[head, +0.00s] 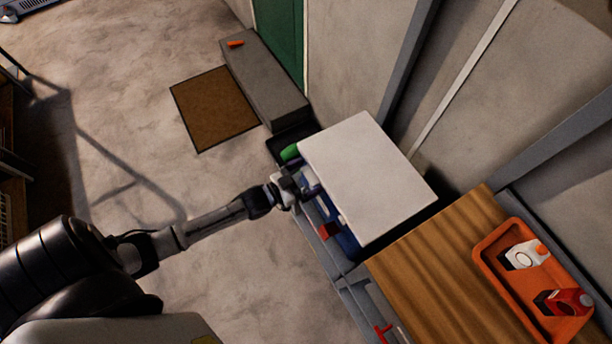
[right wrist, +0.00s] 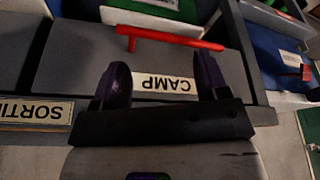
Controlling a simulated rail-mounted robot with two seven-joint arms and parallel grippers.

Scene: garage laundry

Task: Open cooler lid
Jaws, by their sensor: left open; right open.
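The cooler has a broad white lid (head: 365,175) and a blue body (head: 346,241) showing under the lid's near edge, with a red piece (head: 329,230) at its front. Whether the lid is slightly raised I cannot tell. My left gripper (head: 302,186) is open at the lid's left front edge; its fingertips are partly hidden and contact is unclear. My right gripper (right wrist: 162,84) is open and empty in the right wrist view, in front of a grey drawer front (right wrist: 70,60) labelled CAMP, near its red handle (right wrist: 170,40). It is not seen in the head view.
A wooden worktop (head: 430,275) with an orange tray (head: 487,250) holding two bottles adjoins the cooler on the right. A green object (head: 290,152) lies by the lid's left corner. A brown mat (head: 214,107) and grey step (head: 262,85) are behind; floor at left is open.

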